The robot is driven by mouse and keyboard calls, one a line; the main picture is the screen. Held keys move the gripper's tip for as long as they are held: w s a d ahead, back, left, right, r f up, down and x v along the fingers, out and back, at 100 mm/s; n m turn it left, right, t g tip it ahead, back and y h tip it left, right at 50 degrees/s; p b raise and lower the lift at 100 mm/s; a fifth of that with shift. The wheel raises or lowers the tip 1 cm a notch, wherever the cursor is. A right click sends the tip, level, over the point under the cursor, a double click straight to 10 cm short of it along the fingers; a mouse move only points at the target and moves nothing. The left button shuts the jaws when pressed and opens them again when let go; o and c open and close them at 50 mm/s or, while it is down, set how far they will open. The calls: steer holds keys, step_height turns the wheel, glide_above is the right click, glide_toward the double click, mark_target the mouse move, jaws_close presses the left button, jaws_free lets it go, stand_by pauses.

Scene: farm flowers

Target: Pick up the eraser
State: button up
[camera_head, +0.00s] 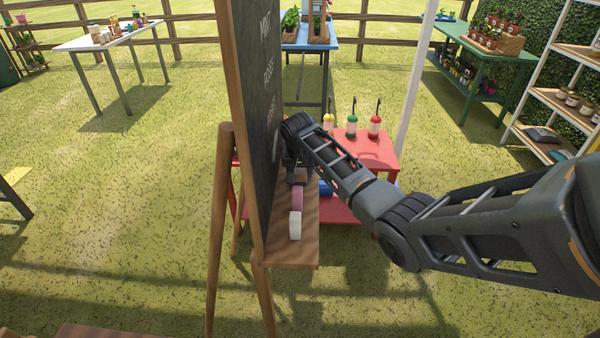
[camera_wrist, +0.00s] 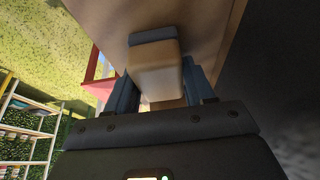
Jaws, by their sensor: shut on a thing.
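The eraser (camera_wrist: 155,68), a tan wooden block with a dark grey end, sits between the two fingers of my gripper (camera_wrist: 160,88) in the wrist view. My gripper is shut on it. In the head view my gripper (camera_head: 291,160) is at the far part of the chalkboard's wooden ledge (camera_head: 306,236), close to the board face. There the eraser is mostly hidden by my gripper and arm. Whether it still touches the ledge I cannot tell.
A pink chalk (camera_head: 297,197) and a white chalk (camera_head: 295,225) lie on the ledge nearer the camera. The chalkboard (camera_head: 259,100) stands just left of my gripper. A red table (camera_head: 362,152) with several bottles stands behind my arm. Open grass lies left.

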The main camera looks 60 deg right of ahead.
steer(key=shift+r, duration=0.1)
step_height(320, 180, up, 4)
steer(key=shift+b, duration=0.4)
steer(key=s+d+r+b, duration=0.1)
steer(key=s+d+r, duration=0.4)
steer(key=s, duration=0.5)
steer(key=shift+s+d+r, duration=0.2)
steer(key=shift+r, duration=0.75)
